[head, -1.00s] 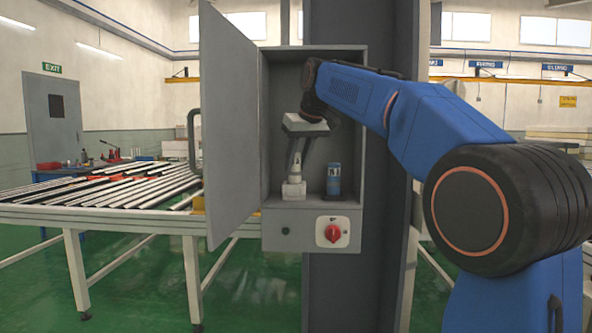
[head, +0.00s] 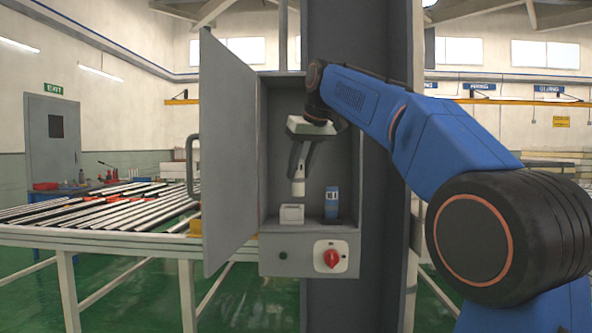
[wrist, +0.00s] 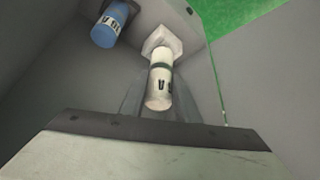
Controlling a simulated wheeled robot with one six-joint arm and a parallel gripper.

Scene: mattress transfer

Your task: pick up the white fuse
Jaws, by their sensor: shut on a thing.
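The white fuse (head: 298,188) is upright between the fingers of my gripper (head: 299,174), which is shut on it. In the head view it hangs above the white socket (head: 291,214) inside the open grey cabinet, with a gap between them. In the wrist view the white fuse (wrist: 160,82) shows a dark band and dark marks, with the white socket (wrist: 162,42) beyond it. The fingers cover part of its upper end in the head view.
A blue fuse (head: 331,203) stands to the right of the socket. The cabinet door (head: 228,150) is open on the left. A red rotary switch (head: 331,257) is on the panel below. A roller table (head: 90,238) stands to the left.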

